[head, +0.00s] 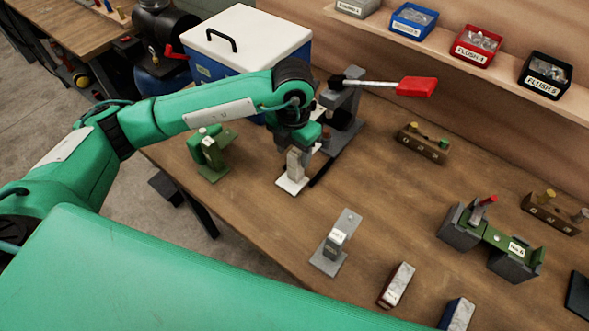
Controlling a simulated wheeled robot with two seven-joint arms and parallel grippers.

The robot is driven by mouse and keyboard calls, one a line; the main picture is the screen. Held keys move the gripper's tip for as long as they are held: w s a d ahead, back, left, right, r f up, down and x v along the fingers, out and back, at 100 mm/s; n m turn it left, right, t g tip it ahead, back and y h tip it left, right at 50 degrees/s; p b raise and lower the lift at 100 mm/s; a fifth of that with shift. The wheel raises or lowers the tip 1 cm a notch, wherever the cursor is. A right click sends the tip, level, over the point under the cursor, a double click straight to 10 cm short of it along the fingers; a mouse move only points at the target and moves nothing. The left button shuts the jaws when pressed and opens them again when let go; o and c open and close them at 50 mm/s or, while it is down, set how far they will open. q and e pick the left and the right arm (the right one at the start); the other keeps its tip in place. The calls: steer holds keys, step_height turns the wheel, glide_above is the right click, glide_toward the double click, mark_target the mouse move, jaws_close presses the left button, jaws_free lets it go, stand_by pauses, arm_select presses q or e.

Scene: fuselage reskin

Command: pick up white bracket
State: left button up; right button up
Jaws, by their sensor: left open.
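The white bracket (291,185) stands on the wooden table, left of the middle of the head view. Its pale base plate and part of its upright show; its top is hidden by my left gripper. My left gripper (303,151) is open and points down right over the bracket. One dark finger shows along the right side of the upright. I cannot tell whether the fingers touch it. My right gripper is not in view.
A green bracket (211,158) stands to the left, close by. A grey fixture (344,106) with a red-handled tool (415,87) is just behind. A grey bracket (333,246) is in front. A white-lidded cooler (247,37) stands behind my arm.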

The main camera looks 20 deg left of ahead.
mark_target(294, 162)
arm_select(q)
steer(key=shift+s+d+f+p, duration=0.1)
steer(key=shift+f+p, duration=0.2)
steer(key=shift+f, duration=0.7)
steer(key=shift+s+d+f+p, duration=0.1)
steer(key=shift+f+p, duration=0.2)
steer(key=shift+f, duration=0.65)
jaws_close()
steer(key=shift+w, duration=0.1)
steer(key=shift+r, duration=0.15)
